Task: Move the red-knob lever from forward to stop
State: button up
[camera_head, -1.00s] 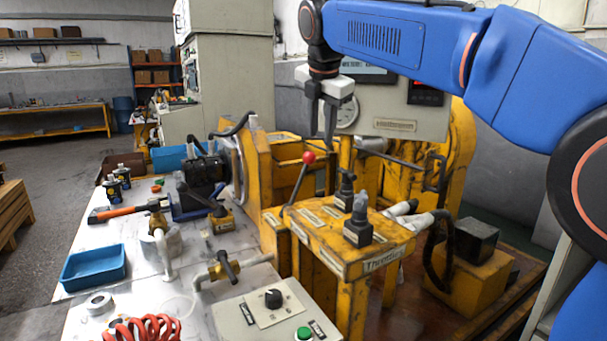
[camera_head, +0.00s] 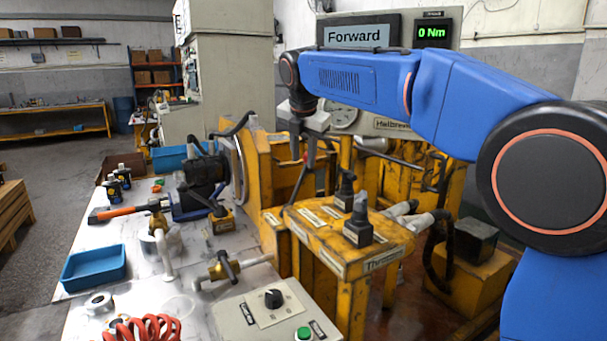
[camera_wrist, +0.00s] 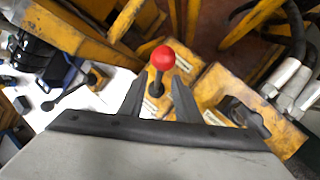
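The red-knob lever stands tilted on the yellow control block. Its red knob (camera_wrist: 163,58) shows in the wrist view just beyond and between my fingertips. In the head view the lever's dark rod (camera_head: 297,188) shows, but my gripper mostly hides the knob. My gripper (camera_head: 311,165) points down at the lever top in the head view. In the wrist view my gripper (camera_wrist: 157,82) has its two fingers apart, with a gap around the line of the rod. I cannot tell whether a finger touches the knob. The display (camera_head: 358,36) reads "Forward".
A yellow frame and gauge stand behind. A torque readout (camera_head: 433,33) shows 0 Nm. The bench with valves lies to the left.

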aim_at(304, 170)
jog(key=x, duration=0.7)
grip_shut()
